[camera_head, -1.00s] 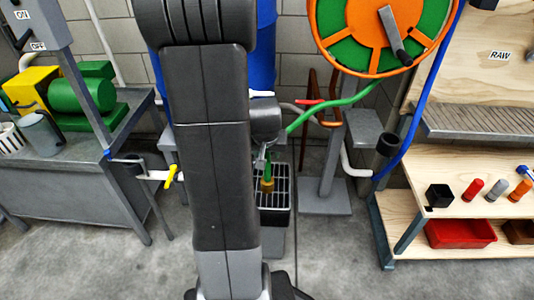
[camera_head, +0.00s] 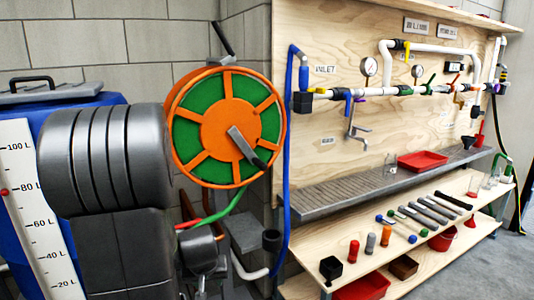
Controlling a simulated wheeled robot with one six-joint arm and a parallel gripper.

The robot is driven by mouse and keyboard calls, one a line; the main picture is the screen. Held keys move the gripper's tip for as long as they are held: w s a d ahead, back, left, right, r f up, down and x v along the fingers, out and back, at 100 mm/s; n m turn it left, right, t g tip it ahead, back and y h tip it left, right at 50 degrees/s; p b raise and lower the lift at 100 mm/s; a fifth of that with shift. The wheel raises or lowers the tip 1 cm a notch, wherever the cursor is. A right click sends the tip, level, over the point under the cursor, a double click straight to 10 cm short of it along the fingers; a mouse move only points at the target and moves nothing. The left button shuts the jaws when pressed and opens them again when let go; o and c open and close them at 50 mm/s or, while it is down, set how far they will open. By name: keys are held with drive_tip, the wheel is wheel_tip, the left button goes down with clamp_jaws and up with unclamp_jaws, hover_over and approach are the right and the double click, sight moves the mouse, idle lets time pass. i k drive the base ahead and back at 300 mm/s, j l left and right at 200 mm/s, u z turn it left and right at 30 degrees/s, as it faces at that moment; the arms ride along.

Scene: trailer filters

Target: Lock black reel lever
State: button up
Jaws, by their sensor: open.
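The hose reel (camera_head: 225,128) has an orange rim and spokes with green between them, and faces me left of the plywood panel. A black lever (camera_head: 222,40) sticks up at its top edge, leaning up and to the left. A grey crank with a black handle (camera_head: 248,148) is on the reel's front. My gripper (camera_head: 200,284) is low in the picture beside my dark arm, below the reel and well apart from the lever. It is small and partly hidden, open, with nothing seen in it.
A blue tank (camera_head: 70,110) with a white level scale stands at left, partly behind my arm. A green hose (camera_head: 222,208) runs below the reel. A blue pipe (camera_head: 287,170) stands right of it. The workbench shelf (camera_head: 330,200) holds tools and red trays at right.

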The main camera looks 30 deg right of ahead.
sight(223, 39)
drive_tip(key=z, duration=0.8)
